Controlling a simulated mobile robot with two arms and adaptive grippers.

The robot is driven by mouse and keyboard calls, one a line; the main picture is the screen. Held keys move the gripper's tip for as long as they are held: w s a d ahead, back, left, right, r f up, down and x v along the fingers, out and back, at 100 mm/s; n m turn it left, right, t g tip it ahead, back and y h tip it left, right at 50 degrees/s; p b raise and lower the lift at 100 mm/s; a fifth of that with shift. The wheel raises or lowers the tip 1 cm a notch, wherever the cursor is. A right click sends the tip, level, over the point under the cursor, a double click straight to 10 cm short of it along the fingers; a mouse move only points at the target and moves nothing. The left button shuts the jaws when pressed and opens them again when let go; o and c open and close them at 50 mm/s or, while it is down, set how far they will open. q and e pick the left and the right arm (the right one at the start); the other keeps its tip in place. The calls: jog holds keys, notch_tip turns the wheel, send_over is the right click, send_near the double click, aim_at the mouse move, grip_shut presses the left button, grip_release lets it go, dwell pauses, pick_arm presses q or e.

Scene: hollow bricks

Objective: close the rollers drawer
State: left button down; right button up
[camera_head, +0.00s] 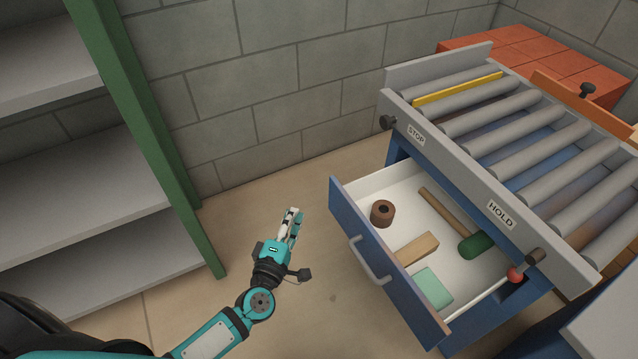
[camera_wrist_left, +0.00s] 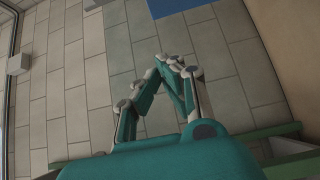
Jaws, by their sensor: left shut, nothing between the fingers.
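The rollers drawer (camera_head: 388,262) is pulled out from under the roller table (camera_head: 520,140). It has a blue front with a grey bar handle (camera_head: 368,262) and a white inside. In it lie a brown roll (camera_head: 382,212), a wooden block (camera_head: 416,248), a mallet with a green head (camera_head: 476,245) and a pale green block (camera_head: 433,287). My left gripper (camera_head: 293,214) is shut and empty, left of the drawer front and apart from it. In the left wrist view its fingers (camera_wrist_left: 172,66) meet with nothing between them. My right gripper is not in view.
A shelf unit with a green post (camera_head: 150,130) stands at the left. A block wall (camera_head: 270,80) is behind. Orange-red bricks (camera_head: 545,60) are stacked at the back right. Knobs (camera_head: 388,122) and a red ball (camera_head: 515,274) stick out from the roller table. The floor between shelf and drawer is clear.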

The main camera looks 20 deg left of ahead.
pick_arm(q)
jog(key=w+d+b, duration=0.1)
jog(key=w+d, duration=0.2)
jog(key=w, duration=0.8)
jog(key=shift+w, duration=0.4)
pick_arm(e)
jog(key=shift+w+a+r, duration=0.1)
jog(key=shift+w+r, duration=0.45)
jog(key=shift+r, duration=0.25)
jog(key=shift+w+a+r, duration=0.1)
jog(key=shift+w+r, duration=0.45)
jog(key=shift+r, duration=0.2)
